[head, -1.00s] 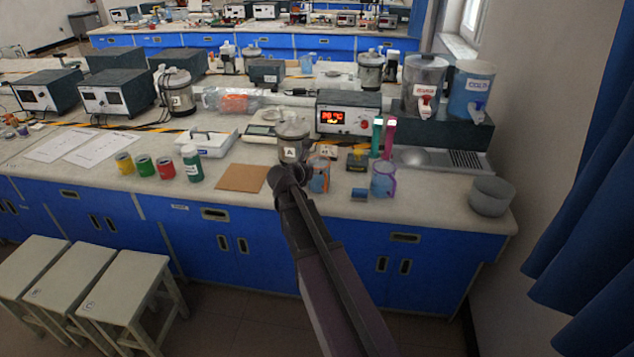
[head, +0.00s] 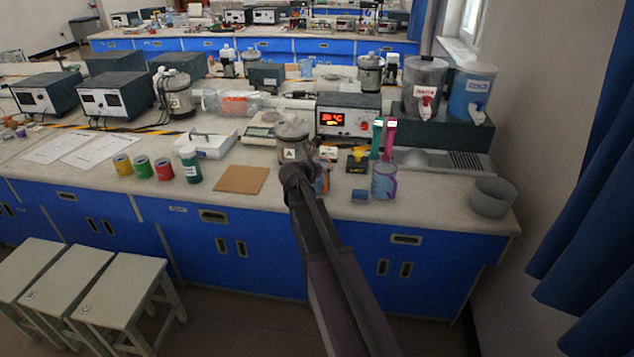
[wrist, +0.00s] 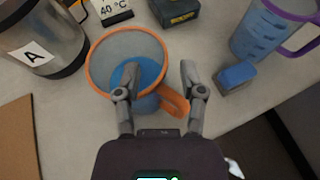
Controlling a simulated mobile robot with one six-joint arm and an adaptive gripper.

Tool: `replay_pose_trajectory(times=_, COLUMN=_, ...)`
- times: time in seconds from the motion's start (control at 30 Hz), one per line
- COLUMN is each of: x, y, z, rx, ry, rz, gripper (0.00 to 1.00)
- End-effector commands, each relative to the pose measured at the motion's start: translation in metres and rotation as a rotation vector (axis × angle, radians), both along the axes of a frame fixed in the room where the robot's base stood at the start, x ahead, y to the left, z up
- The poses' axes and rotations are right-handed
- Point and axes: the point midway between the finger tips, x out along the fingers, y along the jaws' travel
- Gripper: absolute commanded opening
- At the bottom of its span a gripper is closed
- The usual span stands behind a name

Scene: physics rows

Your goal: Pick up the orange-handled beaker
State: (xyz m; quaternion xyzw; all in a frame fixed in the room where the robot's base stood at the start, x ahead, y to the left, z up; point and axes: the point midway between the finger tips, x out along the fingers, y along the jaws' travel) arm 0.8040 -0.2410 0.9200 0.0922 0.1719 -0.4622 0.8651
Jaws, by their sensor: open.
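The orange-handled beaker (wrist: 148,50) is clear-walled, with an orange rim and blue inside, at the upper middle of the wrist view. Its orange handle (wrist: 173,101) points toward my wrist, low between the fingers. My gripper (wrist: 158,68) is open and empty. Its left finger overlaps the beaker's rim and body in the picture; the right finger lies right of the handle. I cannot tell whether either touches. In the head view, my arm's end hides most of the beaker (head: 324,181), leaving a sliver at its right.
The steel pot marked A (wrist: 28,42) stands close left of the beaker. A "40 °C" sign (wrist: 111,10) and a dark box (wrist: 175,10) are behind. A blue block (wrist: 236,77) and a purple-handled beaker (wrist: 262,32) stand right. A brown board (head: 241,179) lies left.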

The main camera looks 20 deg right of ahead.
Motion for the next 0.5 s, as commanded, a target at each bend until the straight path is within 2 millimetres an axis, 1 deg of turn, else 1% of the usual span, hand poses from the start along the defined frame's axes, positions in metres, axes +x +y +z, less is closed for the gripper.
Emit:
replay_pose_trajectory(times=0.03, x=0.005, y=-0.006, z=-0.005, rx=0.0, ry=0.0, rz=-0.001, gripper=0.52)
replay_pose_trajectory(times=0.2, x=0.014, y=-0.019, z=-0.011, rx=0.001, ry=0.001, rz=-0.001, gripper=0.52)
replay_pose_trajectory(times=0.33, x=0.016, y=-0.023, z=-0.012, rx=-0.001, ry=0.001, rz=0.0, gripper=0.52)
replay_pose_trajectory(times=0.5, x=0.016, y=-0.023, z=-0.012, rx=-0.001, ry=0.001, rz=0.0, gripper=0.52)
